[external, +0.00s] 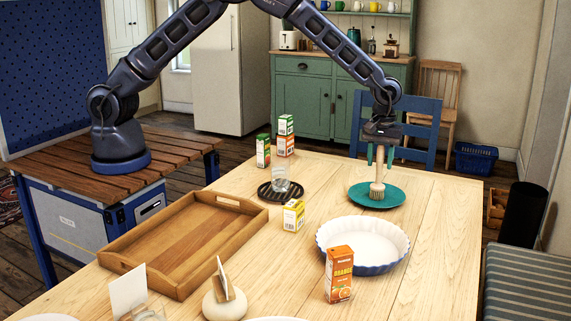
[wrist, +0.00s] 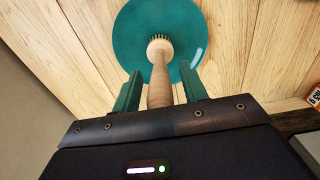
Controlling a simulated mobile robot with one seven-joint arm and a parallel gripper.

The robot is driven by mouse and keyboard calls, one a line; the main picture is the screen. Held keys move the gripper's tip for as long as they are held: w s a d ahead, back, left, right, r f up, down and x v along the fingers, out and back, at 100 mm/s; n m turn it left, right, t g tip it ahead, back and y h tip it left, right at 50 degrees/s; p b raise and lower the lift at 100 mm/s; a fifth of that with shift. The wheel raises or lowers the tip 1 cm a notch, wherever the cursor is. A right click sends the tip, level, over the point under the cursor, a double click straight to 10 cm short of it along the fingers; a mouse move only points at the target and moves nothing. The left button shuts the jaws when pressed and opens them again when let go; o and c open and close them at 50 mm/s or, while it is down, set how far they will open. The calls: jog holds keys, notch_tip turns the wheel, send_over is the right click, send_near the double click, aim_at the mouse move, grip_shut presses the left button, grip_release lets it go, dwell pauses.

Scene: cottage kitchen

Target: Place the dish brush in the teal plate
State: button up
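The teal plate (external: 393,198) lies flat on the far right part of the wooden table; it also fills the top of the wrist view (wrist: 128,42). The dish brush (external: 379,178) has a pale wooden handle and stands upright, bristles down, on the plate. The wrist view shows the brush (wrist: 159,75) end-on, its head within the plate's rim. My gripper (external: 379,158) is above the plate with its teal fingers on either side of the handle. In the wrist view, gaps show between the handle and both fingers, so my gripper (wrist: 161,80) looks open around it.
A white pie dish with a blue outside (external: 362,245) is in front of the plate. An orange juice carton (external: 339,274), a yellow box (external: 293,216), a glass (external: 280,179) on a dark trivet and a wooden tray (external: 125,256) stand nearby. A blue chair (external: 425,107) is behind the table.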

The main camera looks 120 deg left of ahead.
notch_tip(320, 180, up, 12)
jog(key=shift+s+d+r, duration=0.15)
jog(key=shift+d+r, duration=0.05)
jog(key=shift+r, duration=0.3)
jog(key=s+d+r+m+t, duration=0.1)
jog(key=s+d+r+m, duration=0.3)
jog(key=s+d+r, duration=0.6)
jog(key=s+d+r+m+t, duration=0.1)
jog(key=s+d+r+m, duration=0.45)
jog(key=s+r, duration=0.7)
jog(key=s+d+f+m+t, duration=0.1)
jog(key=s+d, duration=0.3)
jog(key=s, duration=0.6)
jog(key=s+d+f+m, duration=0.1)
jog(key=s+d+m, duration=0.3)
jog(key=s, duration=0.7)
jog(key=s+d+m+t, duration=0.1)
jog(key=s+d+m, duration=0.2)
jog(key=s, duration=0.7)
jog(key=shift+s+d+f+t, duration=0.15)
jog(key=shift+d+f+t, duration=0.15)
jog(key=shift+d+f, duration=0.15)
jog(key=shift+m, duration=0.25)
